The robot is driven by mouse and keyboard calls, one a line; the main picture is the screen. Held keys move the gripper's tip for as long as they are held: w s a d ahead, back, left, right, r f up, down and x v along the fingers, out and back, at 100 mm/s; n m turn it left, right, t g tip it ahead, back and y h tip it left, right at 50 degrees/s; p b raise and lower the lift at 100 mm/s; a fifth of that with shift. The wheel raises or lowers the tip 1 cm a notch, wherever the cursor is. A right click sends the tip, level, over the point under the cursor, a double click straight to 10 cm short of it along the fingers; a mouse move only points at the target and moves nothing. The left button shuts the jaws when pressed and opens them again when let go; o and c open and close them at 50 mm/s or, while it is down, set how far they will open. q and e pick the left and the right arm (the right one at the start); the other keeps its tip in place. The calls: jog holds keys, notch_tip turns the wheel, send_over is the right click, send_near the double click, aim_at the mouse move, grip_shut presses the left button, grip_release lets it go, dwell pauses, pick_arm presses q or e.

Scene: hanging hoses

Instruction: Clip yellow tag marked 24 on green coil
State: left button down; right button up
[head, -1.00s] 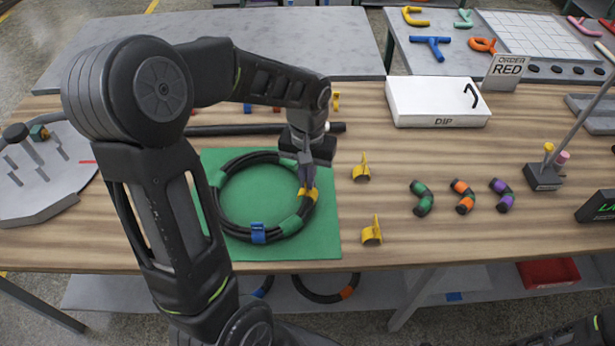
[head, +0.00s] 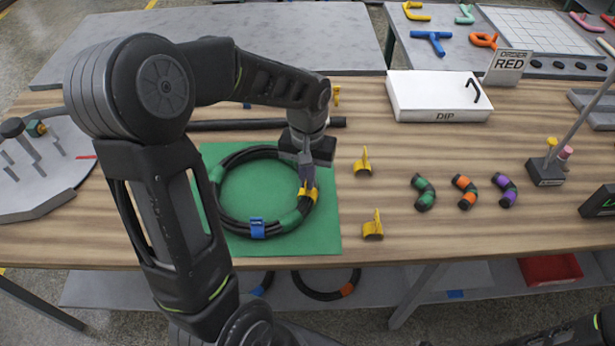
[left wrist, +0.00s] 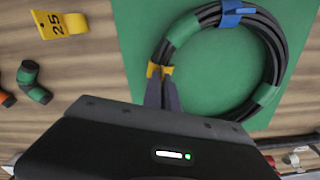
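A black coil with green bands (head: 228,212) lies on a green mat (head: 325,240). A blue clip (head: 257,228) sits on its front side. A yellow tag (head: 308,193) is at the coil's right side, around or against the hose. My left gripper (head: 307,172) points down there, its fingers closed together on the tag. The left wrist view shows the tag's yellow edges (left wrist: 153,70) at the fingertips; its number is hidden. A loose yellow tag marked 25 (left wrist: 62,24) lies on the table; it is the front one in the head view (head: 373,228). My right gripper is not in view.
Another loose yellow tag (head: 363,163) lies right of the mat. Three short hose pieces, green (head: 424,193), orange (head: 465,192) and purple (head: 505,190), lie farther right. A white DIP box (head: 438,97) stands behind. A black bar (head: 240,125) lies behind the coil.

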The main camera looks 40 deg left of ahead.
pick_arm(q)
jog(key=shift+f+b, duration=0.55)
jog(key=shift+f, duration=0.1)
dwell(0.4)
jog(key=c, duration=1.6)
grip_release()
notch_tip(320, 180, up, 8)
jog(key=shift+f, duration=0.1)
